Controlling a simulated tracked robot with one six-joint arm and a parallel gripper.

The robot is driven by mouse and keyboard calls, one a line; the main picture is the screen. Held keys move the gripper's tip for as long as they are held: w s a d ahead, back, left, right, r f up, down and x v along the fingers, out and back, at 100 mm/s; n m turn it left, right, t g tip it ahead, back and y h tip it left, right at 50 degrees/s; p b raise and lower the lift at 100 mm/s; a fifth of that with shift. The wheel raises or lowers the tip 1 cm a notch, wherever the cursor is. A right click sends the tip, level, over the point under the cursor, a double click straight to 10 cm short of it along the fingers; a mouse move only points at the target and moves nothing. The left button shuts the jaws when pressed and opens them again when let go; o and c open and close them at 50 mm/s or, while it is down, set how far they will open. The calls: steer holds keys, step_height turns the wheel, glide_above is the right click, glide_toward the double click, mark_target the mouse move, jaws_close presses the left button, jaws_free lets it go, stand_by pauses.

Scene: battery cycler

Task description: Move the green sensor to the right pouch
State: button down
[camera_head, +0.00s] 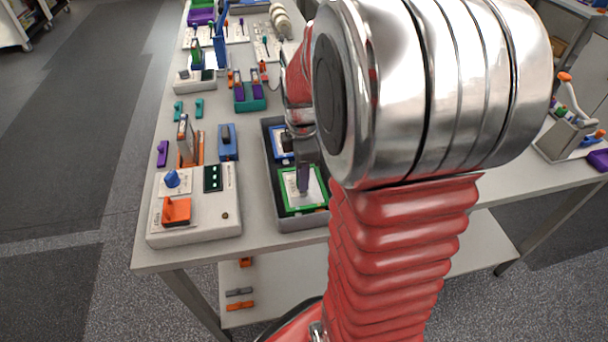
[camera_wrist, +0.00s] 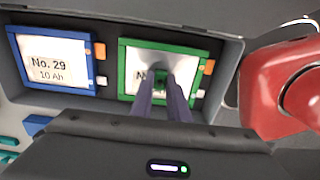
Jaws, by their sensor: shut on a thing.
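My gripper (camera_wrist: 162,88) is shut on a small green sensor (camera_wrist: 160,77) between its fingertips. It is above the green-framed pouch (camera_wrist: 135,62), the right one in the wrist view, and hides part of its label. I cannot tell whether the sensor touches the pouch. The blue-framed pouch (camera_wrist: 60,60), labelled No. 29, 10 Ah, lies to the left in the same grey tray (camera_wrist: 236,62). In the head view my gripper (camera_head: 303,186) points down over the green-framed pouch (camera_head: 291,207), with the blue-framed one (camera_head: 280,146) behind it. The sensor cannot be made out there.
A white device (camera_head: 215,220) with an orange lever stands left of the tray. A blue block (camera_head: 228,143) and an orange holder (camera_head: 190,150) with upright plates stand behind it. The tray's walls surround both pouches. My arm hides much of the table's right side.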

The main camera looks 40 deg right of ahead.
steer(key=c, duration=1.6)
jaws_free()
step_height(320, 180, up, 14)
steer(key=shift+f, duration=0.15)
steer(key=shift+s, duration=0.1)
